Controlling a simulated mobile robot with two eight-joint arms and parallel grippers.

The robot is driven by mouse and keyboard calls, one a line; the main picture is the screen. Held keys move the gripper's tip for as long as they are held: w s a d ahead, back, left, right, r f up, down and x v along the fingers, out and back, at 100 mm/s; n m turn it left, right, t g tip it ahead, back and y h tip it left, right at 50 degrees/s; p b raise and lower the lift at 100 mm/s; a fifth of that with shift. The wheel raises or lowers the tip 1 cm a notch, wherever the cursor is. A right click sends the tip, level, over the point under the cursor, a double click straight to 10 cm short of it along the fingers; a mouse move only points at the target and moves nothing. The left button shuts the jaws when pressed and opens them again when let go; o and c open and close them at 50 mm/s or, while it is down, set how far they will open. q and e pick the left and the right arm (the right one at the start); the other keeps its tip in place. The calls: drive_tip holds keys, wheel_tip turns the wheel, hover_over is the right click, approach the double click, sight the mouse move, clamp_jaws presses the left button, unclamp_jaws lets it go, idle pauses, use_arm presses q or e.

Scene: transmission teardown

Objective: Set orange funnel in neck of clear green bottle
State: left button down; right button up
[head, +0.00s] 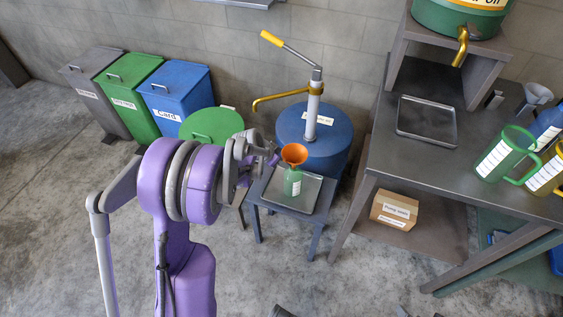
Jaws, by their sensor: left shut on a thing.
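The orange funnel (294,153) shows in the head view, upright, directly above the green bottle. The clear green bottle (292,182) stands upright on a grey tray on a small table and bears a white label. My left gripper (274,157) is shut on the funnel at its left side; the fingertips are small and partly hidden by my purple arm. The funnel's lower end is at the bottle's neck, but I cannot tell whether it is inside the neck or just above it. My right gripper is not in view.
The tray (314,192) has bare room right of the bottle. A blue drum (335,155) with a yellow-spouted hand pump (313,105) stands behind. Bins (178,88) line the wall. At right, a workbench (395,155) holds a tray (427,121) and a green jug (506,155).

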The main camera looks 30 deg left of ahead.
use_arm(q)
drive_tip(key=shift+f+b, duration=0.7)
drive_tip(key=shift+f, duration=0.15)
idle(0.7)
idle(0.4)
drive_tip(key=c, duration=0.7)
unclamp_jaws()
drive_tip(key=shift+o, duration=0.3)
drive_tip(key=o, duration=0.5)
drive_tip(key=shift+o, duration=0.2)
wheel_tip(320, 180, up, 7)
drive_tip(key=p, duration=0.4)
drive_tip(key=shift+p, duration=0.3)
